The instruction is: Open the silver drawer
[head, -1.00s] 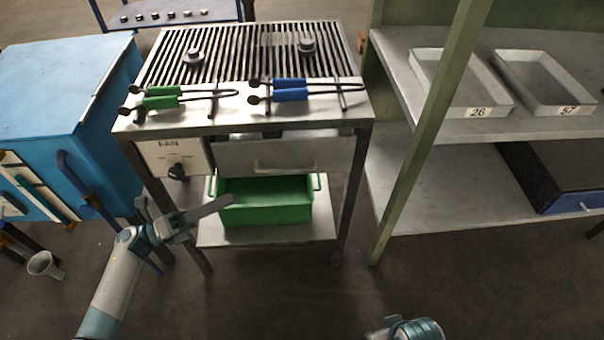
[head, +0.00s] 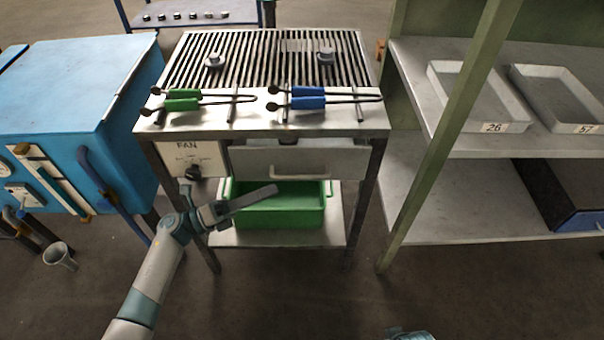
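The silver drawer (head: 262,158) sits under the grill table's top, right of the fan panel. Its front carries a pale bar handle (head: 300,174). A dark gap shows above the front; I cannot tell whether the drawer is slightly out. My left gripper (head: 262,195) is in front of the table, below and left of the handle in the picture, and appears apart from it. Its long finger points right and overlaps the view of the green bin. The fingers' spacing is unclear. My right gripper is out of view; only a bit of that arm shows at the bottom edge.
A green bin (head: 290,218) stands on the lower shelf (head: 285,238). Green tongs (head: 182,104) and blue tongs (head: 308,103) lie on top. A blue cabinet (head: 70,85) stands left, a green-posted rack (head: 440,140) right. A grey cup (head: 60,257) is on the floor.

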